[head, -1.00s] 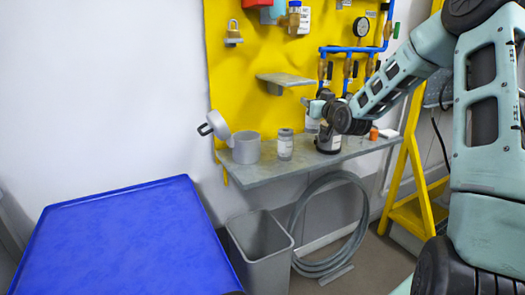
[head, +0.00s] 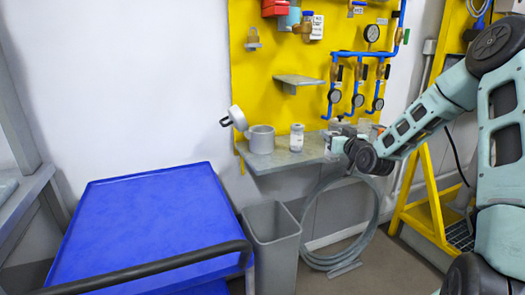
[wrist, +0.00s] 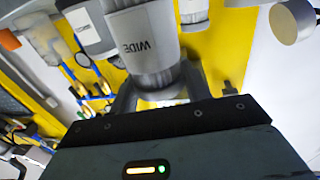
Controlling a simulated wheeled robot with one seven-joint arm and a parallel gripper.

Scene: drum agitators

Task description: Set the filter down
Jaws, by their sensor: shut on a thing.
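The filter appears to be the grey cylinder marked WIDE (wrist: 145,45), held between the fingers of my gripper in the wrist view. My gripper (wrist: 158,88) is shut on it, and the fingers hide part of its sides. In the head view my gripper (head: 334,143) is at the front right of the grey shelf (head: 285,162). There the held piece is small and mostly hidden by the gripper, so I cannot tell whether it touches the shelf.
On the shelf stand a grey mug-like pot (head: 262,140) and a small labelled jar (head: 297,138). A blue-topped cart (head: 145,220) with a black handle (head: 160,267) has a clear top. A grey bin (head: 272,235), coiled hose (head: 335,262) and yellow ladder (head: 430,205) stand nearby.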

